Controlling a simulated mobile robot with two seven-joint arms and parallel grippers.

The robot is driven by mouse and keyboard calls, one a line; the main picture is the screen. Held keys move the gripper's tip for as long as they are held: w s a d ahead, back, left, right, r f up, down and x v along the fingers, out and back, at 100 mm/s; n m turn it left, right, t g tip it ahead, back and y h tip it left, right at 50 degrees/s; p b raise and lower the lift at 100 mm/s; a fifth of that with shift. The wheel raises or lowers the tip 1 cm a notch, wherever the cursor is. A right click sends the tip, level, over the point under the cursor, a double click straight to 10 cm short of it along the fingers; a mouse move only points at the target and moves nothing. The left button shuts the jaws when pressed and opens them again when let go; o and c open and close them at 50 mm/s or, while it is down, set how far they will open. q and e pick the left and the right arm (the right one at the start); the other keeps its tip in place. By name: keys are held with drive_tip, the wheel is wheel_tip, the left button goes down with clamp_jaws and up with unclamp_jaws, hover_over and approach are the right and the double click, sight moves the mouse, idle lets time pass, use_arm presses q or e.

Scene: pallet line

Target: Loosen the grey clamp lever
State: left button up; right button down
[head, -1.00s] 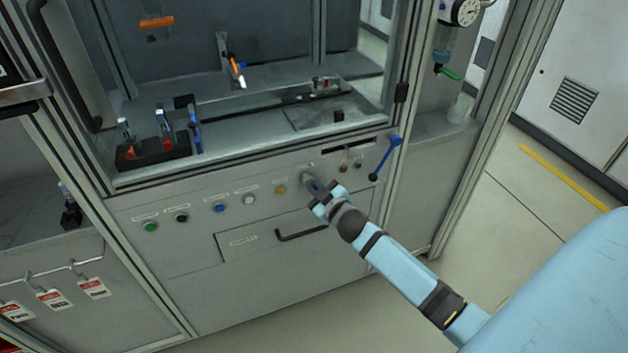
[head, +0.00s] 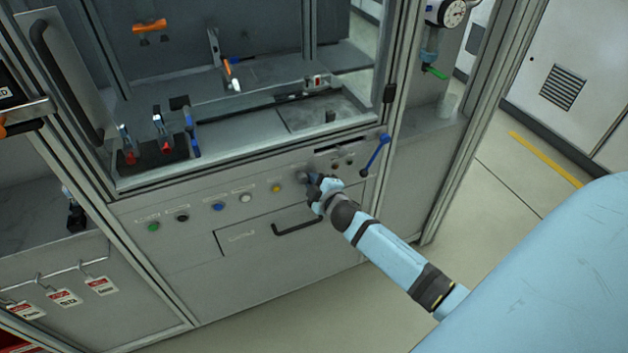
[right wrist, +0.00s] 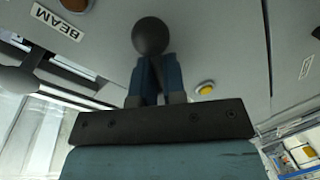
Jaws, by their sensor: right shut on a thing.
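My right gripper (head: 311,182) is at the grey front panel, to the right of the yellow button. Its two blue fingers (right wrist: 152,82) are shut on a dark grey lever with a round ball knob (right wrist: 150,36), which I take for the grey clamp lever. In the head view, a small grey part of the lever (head: 302,177) shows beside the fingers; the rest is hidden by the gripper. The knob sticks out past the fingertips in the right wrist view. My left gripper is not in view.
A blue lever (head: 375,155) sits right of my gripper, close to two small dark red buttons. A yellow button (head: 276,188) and several others line the panel to the left. A black drawer handle (head: 297,227) is just below. The cabinet window frame runs above.

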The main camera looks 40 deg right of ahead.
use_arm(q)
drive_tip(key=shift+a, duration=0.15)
use_arm(e)
drive_tip(key=shift+w+a+r, duration=0.2)
drive_tip(key=shift+r, duration=0.2)
drive_tip(key=c, duration=1.2)
unclamp_jaws()
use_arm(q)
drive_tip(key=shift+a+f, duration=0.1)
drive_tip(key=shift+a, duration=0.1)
use_arm(e)
drive_tip(key=shift+a+f, duration=0.1)
drive_tip(key=shift+a, duration=0.05)
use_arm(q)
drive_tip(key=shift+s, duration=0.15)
use_arm(e)
drive_tip(key=v, duration=1.4)
drive_tip(key=shift+f, duration=0.1)
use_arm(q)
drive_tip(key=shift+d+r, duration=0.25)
